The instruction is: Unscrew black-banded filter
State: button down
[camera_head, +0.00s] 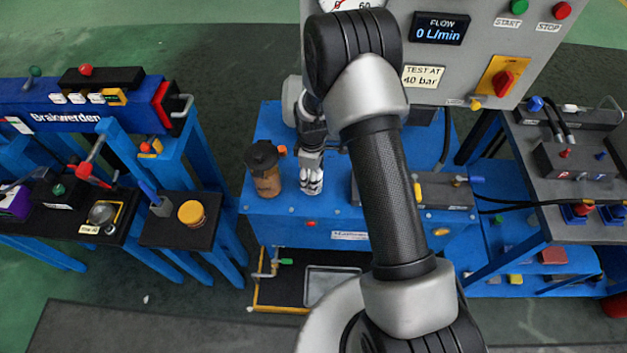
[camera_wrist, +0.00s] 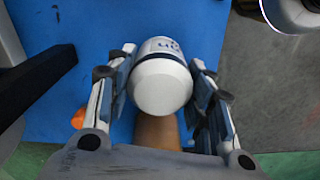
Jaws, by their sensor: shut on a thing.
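A white canister with dark blue lettering (camera_wrist: 162,84) sits between the fingers of my gripper (camera_wrist: 160,62) in the wrist view. The gripper is shut on its sides. In the head view my gripper (camera_head: 312,180) points down over the blue bench (camera_head: 345,225), just right of an amber bowl with a black top (camera_head: 265,170). A brown cylindrical part (camera_wrist: 158,130) shows beyond the canister in the wrist view.
A grey panel with gauge and flow display (camera_head: 440,30) stands behind my arm. A dark block with fittings (camera_head: 430,192) lies right of the gripper. A grey tray (camera_head: 330,285) sits below the bench front. Other blue stands flank both sides.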

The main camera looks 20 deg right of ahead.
jog(key=n, duration=0.5)
jog(key=shift+n, duration=1.1)
jog(key=n, duration=0.3)
jog(key=shift+n, duration=0.6)
jog(key=n, duration=0.4)
jog(key=c, duration=0.7)
grip_release()
